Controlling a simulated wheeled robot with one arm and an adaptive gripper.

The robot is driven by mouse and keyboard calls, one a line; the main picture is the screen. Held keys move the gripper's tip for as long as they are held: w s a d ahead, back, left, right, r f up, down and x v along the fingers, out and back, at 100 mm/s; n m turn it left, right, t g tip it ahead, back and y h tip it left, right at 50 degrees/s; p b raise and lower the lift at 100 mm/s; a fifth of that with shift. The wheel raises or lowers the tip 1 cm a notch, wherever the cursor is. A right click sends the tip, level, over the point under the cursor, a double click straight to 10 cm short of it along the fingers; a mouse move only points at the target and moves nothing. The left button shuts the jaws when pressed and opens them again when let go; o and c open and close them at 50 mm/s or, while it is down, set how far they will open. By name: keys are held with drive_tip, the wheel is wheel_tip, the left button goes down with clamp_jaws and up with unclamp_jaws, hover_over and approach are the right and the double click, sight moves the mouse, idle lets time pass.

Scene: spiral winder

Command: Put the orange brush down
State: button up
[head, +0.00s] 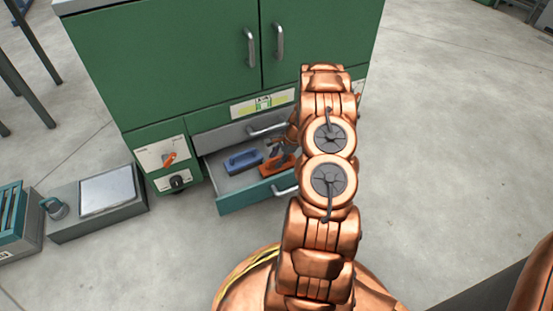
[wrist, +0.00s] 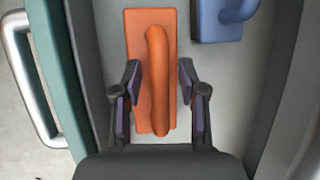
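The orange brush (wrist: 156,75) lies in the open drawer (head: 236,184), with its long raised handle toward the wrist camera. It also shows in the head view (head: 268,167), partly covered by my gripper. My gripper (wrist: 160,80) is open, with one finger on each side of the brush's handle. A gap shows between each finger pad and the handle. The near end of the brush runs down toward my gripper's palm.
A blue brush (head: 243,161) lies beside the orange one in the drawer. The green cabinet (head: 170,60) rises behind, with a drawer (head: 225,138) above the open one. A grey scale-like box (head: 105,200) stands on the floor at left.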

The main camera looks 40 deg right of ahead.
drive_tip(key=p+v, duration=0.5)
drive_tip(key=v, duration=0.7)
drive_tip(key=s+a+r+n+g, duration=0.15)
drive_tip(key=a+r+n, duration=0.35)
drive_tip(key=a+r, duration=0.7)
drive_tip(key=s+a+r+n+g, duration=0.1)
drive_tip(key=a+r+n+g, duration=0.2)
drive_tip(key=a+r+n, duration=0.85)
drive_tip(key=s+a+r+g+h, duration=0.1)
drive_tip(key=s+a+r, duration=0.1)
drive_tip(key=s+a, duration=0.95)
drive_tip(key=s+a+r+n+g+h, duration=0.1)
drive_tip(key=s+a+n, duration=0.1)
drive_tip(key=s, duration=0.5)
drive_tip(key=s+a+r+n+h, duration=0.1)
drive_tip(key=s+a+r+n, duration=0.1)
drive_tip(key=s, duration=0.5)
drive_tip(key=shift+s+a+n+g+h, duration=0.2)
drive_tip(key=shift+a+n+g+h, duration=0.25)
drive_tip(key=shift+a, duration=0.5)
drive_tip(key=shift+r+y, duration=0.1)
drive_tip(key=shift+y, duration=0.15)
